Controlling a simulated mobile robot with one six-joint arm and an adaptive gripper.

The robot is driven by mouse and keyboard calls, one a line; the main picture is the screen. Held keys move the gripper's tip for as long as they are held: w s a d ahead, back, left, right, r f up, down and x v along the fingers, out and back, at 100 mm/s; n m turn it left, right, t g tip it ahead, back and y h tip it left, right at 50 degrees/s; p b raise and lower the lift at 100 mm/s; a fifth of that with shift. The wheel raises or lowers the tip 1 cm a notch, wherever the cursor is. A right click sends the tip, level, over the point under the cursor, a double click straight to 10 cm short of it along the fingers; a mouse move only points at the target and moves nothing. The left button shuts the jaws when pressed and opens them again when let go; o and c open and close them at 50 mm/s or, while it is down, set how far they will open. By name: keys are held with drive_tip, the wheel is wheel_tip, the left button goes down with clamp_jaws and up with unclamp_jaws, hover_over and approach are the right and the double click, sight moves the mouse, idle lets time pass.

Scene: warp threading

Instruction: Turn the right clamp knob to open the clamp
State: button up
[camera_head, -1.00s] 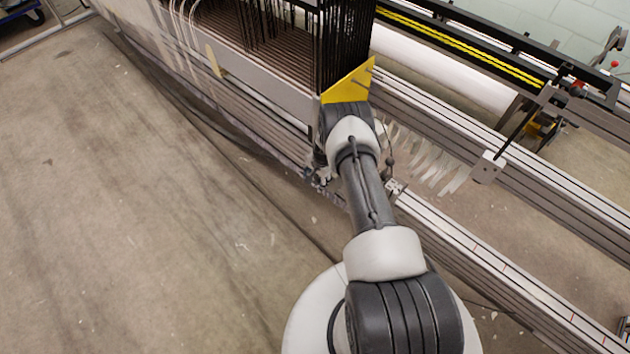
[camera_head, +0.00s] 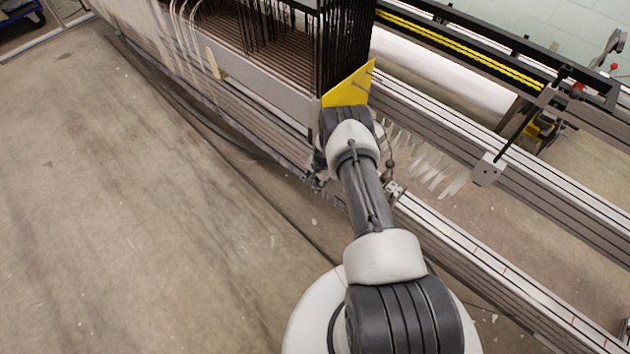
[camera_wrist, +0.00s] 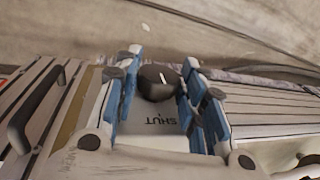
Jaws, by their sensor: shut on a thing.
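The right clamp knob (camera_wrist: 155,82) is dark and rounded, with a small white mark on its top, in the middle of the wrist view. It stands at the edge of a grey plate (camera_wrist: 158,120) that reads "SHUT", upside down in this view. My gripper (camera_wrist: 157,80) has blue-padded fingers on both sides of the knob and is shut on it. In the head view, my arm reaches to the loom's frame below the yellow bracket (camera_head: 349,88). My own arm hides the knob and the gripper's fingers there.
Slatted metal rails (camera_wrist: 268,105) run to the right of the knob, and a dark handle (camera_wrist: 35,105) stands to the left. In the head view, the loom's long rails (camera_head: 500,262) extend to the lower right. Bare concrete floor (camera_head: 130,190) lies open on the left.

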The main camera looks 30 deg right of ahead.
drive_tip(key=shift+w+a, duration=0.1)
drive_tip(key=shift+w+a+f+g+h, duration=0.15)
drive_tip(key=shift+g+h, duration=0.25)
drive_tip(key=shift+g, duration=1.1)
drive_tip(key=o, duration=1.1)
drive_tip(key=shift+c, duration=0.2)
drive_tip(key=shift+r, duration=0.2)
